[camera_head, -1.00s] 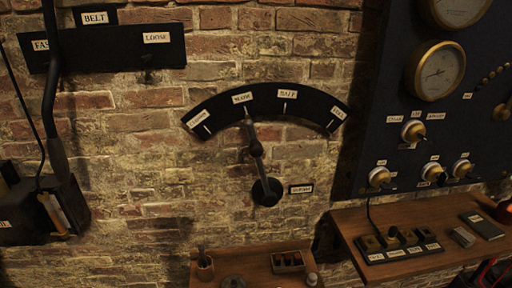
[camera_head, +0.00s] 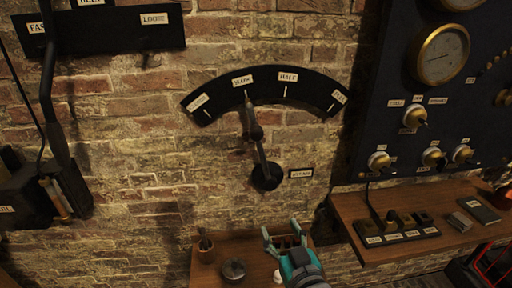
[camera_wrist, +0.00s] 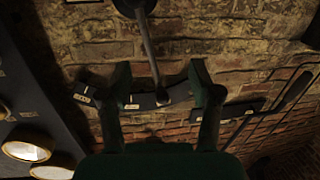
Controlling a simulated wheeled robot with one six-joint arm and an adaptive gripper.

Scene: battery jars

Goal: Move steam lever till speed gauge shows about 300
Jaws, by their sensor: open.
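The steam lever (camera_head: 256,145) is a grey arm on a round dark pivot on the brick wall. It leans slightly left, its tip at the second label from the left on a black curved scale (camera_head: 214,99). My gripper (camera_head: 281,229) has teal-and-grey fingers, spread open and empty, below the lever's pivot in the head view. In the wrist view the lever (camera_wrist: 150,45) appears between the open fingers (camera_wrist: 160,75); contact and depth cannot be told. A brass gauge (camera_head: 440,54) is on the dark panel at right; its reading and which gauge shows speed are unclear.
A wooden shelf (camera_head: 223,248) with small pots and a box is behind my gripper. A right-hand shelf (camera_head: 350,211) carries a labelled switch strip (camera_head: 401,237). The dark panel (camera_head: 377,125) has several brass knobs. A belt lever (camera_head: 47,100) stands at far left.

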